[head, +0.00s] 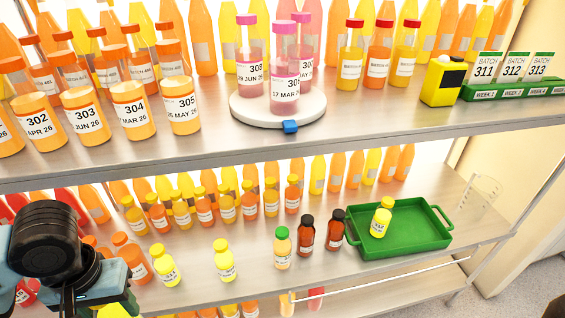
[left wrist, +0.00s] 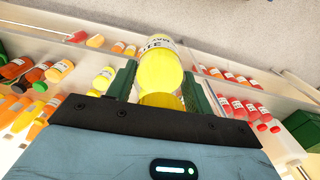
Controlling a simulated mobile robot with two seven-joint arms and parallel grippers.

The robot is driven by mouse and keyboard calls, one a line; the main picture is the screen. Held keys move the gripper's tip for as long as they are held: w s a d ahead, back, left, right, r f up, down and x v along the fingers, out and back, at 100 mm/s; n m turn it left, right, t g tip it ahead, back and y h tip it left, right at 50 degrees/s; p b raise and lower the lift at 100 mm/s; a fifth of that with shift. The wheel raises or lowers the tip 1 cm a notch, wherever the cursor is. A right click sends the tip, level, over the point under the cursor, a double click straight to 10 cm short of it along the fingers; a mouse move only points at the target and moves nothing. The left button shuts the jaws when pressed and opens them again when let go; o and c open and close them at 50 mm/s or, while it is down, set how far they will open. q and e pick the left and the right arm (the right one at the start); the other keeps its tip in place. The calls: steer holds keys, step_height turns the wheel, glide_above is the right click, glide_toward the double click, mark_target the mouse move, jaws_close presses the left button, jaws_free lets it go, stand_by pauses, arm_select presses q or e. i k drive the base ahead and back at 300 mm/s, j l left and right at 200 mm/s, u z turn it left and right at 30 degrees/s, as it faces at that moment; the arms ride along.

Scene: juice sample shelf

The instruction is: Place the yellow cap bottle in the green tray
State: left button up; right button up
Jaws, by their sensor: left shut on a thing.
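A yellow bottle (left wrist: 158,72) with its label partly visible is held between the green fingers of my left gripper (left wrist: 157,92) in the left wrist view. Its yellow cap end lies toward the gripper palm. In the head view my left gripper (head: 105,300) is at the lower left, in front of the lower shelf, its fingertips cut off by the frame edge. The green tray (head: 425,240) is on the right of the lower shelf, far from this gripper. One yellow bottle with a yellow cap (head: 381,217) stands in the tray's left part.
On the lower shelf's front stand two yellow-capped bottles (head: 225,260) (head: 165,265), a green-capped bottle (head: 283,248) and two dark bottles (head: 306,234) (head: 336,230), the latter close to the tray. The upper shelf (head: 370,130) overhangs. Most of the tray floor is clear.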

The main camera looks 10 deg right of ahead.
mark_target(412, 227)
steer(key=l+z, duration=0.15)
steer(key=l, duration=0.35)
steer(key=i+l+z, duration=0.1)
steer(key=l, duration=0.35)
steer(key=l+z, duration=0.15)
steer(key=l, duration=0.35)
steer(key=i+l+z, duration=0.15)
steer(key=l, duration=0.3)
steer(key=i+l+z, duration=0.1)
steer(key=l, duration=0.4)
